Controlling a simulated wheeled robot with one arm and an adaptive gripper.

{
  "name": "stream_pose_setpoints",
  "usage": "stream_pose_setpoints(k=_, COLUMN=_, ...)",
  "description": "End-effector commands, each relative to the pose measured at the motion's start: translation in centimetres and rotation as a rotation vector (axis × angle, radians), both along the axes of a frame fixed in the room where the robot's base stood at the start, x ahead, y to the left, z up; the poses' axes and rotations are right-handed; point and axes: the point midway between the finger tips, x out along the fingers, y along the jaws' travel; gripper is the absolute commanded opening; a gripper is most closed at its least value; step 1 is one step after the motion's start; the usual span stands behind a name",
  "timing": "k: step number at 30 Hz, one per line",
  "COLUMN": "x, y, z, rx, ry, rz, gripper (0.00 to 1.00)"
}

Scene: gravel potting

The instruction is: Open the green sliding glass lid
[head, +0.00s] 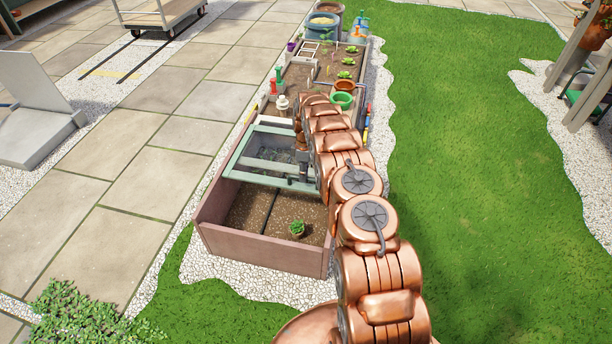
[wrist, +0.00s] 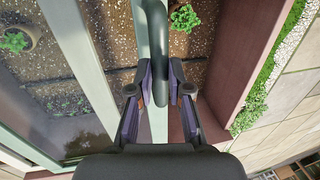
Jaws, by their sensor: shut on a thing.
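The green-framed glass lid (head: 255,179) lies across the middle of a long brown planter bed in the head view. The near part of the bed is uncovered and shows soil. In the wrist view the lid's pale green frame (wrist: 82,50) and its glass fill the left side. A dark grey curved handle (wrist: 178,45) stands on a pale green bar. My gripper (wrist: 158,88) has its two fingers on either side of the handle and is shut on it. In the head view my gripper (head: 303,172) is at the lid's right side, partly hidden by my arm.
Beyond the lid are several pots, including a green one (head: 341,100), and small tools. Paving (head: 130,235) lies left of the bed and grass (head: 480,200) right. The bed's wall (wrist: 250,50) is close right of my gripper.

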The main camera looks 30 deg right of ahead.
Motion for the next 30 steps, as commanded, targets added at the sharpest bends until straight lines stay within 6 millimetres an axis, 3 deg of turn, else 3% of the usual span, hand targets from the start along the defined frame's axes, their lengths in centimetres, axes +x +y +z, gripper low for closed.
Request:
stream_pose_setpoints(k=11, x=0.19, y=0.12, z=0.07, rx=0.000, ry=-0.004, rz=0.002, gripper=0.00)
stream_pose_setpoints(k=12, x=0.18, y=0.11, z=0.06, rx=0.000, ry=-0.003, rz=0.002, gripper=0.20)
stream_pose_setpoints(k=19, x=0.12, y=0.03, z=0.04, rx=0.000, ry=-0.002, rz=0.001, gripper=0.43)
stream_pose_setpoints(k=30, x=0.18, y=-0.08, z=0.39, rx=-0.001, ry=-0.003, rz=0.001, gripper=0.43)
